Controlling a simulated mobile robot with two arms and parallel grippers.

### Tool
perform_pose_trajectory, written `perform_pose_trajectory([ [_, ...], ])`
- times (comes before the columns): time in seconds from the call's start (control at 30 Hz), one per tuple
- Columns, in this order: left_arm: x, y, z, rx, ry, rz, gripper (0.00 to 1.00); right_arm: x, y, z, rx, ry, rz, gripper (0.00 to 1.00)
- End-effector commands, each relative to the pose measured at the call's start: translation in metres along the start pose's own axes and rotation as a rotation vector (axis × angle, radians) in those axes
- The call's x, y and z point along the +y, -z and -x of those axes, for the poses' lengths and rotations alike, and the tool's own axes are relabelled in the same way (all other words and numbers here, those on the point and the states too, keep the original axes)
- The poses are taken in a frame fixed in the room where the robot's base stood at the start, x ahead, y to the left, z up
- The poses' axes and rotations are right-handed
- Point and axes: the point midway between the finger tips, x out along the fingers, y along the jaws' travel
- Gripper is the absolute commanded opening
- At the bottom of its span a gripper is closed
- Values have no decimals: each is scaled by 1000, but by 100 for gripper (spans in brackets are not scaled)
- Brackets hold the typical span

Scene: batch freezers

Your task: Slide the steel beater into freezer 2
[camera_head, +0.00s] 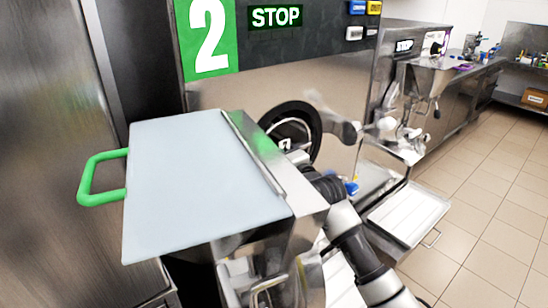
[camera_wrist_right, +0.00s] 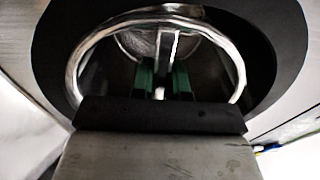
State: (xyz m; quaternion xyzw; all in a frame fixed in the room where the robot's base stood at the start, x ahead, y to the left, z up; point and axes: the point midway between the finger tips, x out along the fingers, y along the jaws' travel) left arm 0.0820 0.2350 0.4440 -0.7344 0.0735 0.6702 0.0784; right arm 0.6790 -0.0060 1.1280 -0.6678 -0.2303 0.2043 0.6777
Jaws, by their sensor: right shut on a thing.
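Freezer 2 (camera_head: 320,82) is the steel machine with the green "2" sign and a lit STOP display. Its round black-rimmed opening (camera_head: 312,117) faces me; the rim also fills the sides of the right wrist view (camera_wrist_right: 275,50). The steel beater (camera_wrist_right: 240,72) shows as a shiny ring with a central bar, framed by the black rim; how deep it sits I cannot tell. My right gripper (camera_wrist_right: 163,82), with green fingers, is shut on the beater's central bar. In the head view my right arm reaches up to the opening and hides part of it. My left gripper is out of view.
A white tray (camera_head: 408,214) is at right. Another machine (camera_head: 425,80) and counters stand behind. Tiled floor (camera_head: 490,200) at right is clear.

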Motion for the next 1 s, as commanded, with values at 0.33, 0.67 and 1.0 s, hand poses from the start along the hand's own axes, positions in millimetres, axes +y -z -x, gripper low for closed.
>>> perform_pose_trajectory([
  [0.33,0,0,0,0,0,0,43,-1,-1,0,-1,2,1,44],
  [0.67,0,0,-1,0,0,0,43,1,0,4,-1,-1,-1,44],
  [1.0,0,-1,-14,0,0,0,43,3,1,57,1,0,3,44],
])
